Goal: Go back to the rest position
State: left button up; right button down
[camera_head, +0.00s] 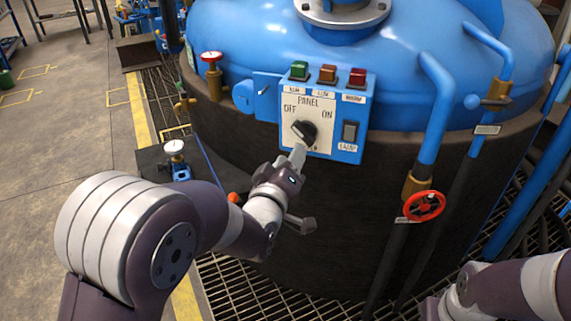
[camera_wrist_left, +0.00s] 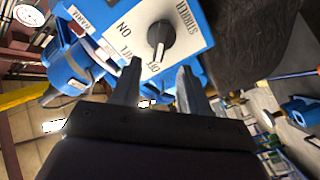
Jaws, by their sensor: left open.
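The blue control panel (camera_head: 322,117) is on the side of the blue furnace vessel (camera_head: 405,90). Its white plate carries OFF and ON labels and a black rotary knob (camera_head: 304,131). My left gripper (camera_head: 298,154) is just below the knob in the head view, with its fingers pointing up at the panel. In the left wrist view the left gripper (camera_wrist_left: 160,78) has its two fingers apart, with nothing between them. The knob (camera_wrist_left: 160,36) shows beyond the fingertips there; I cannot tell whether they touch it. My right arm shows at the lower right, its gripper out of frame.
A red valve wheel (camera_head: 420,205) and blue pipes (camera_head: 433,120) stand to the right. Open floor lies far left.

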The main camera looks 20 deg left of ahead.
pick_arm(q)
jog(key=s, duration=0.3)
jog(key=shift+a, duration=0.1)
jog(key=s+f+m+g, duration=0.75)
jog(key=f+g, duration=0.25)
jog(key=f, duration=0.4)
jog(key=s+a+f+m+g, duration=0.25)
jog(key=s+g, duration=0.45)
jog(key=s, duration=0.5)
notch_tip(320, 180, up, 28)
jog(key=a+n+y+p, duration=0.1)
jog(key=p, duration=2.6)
jog(key=shift+w+a+f, duration=0.2)
jog(key=shift+w, duration=0.15)
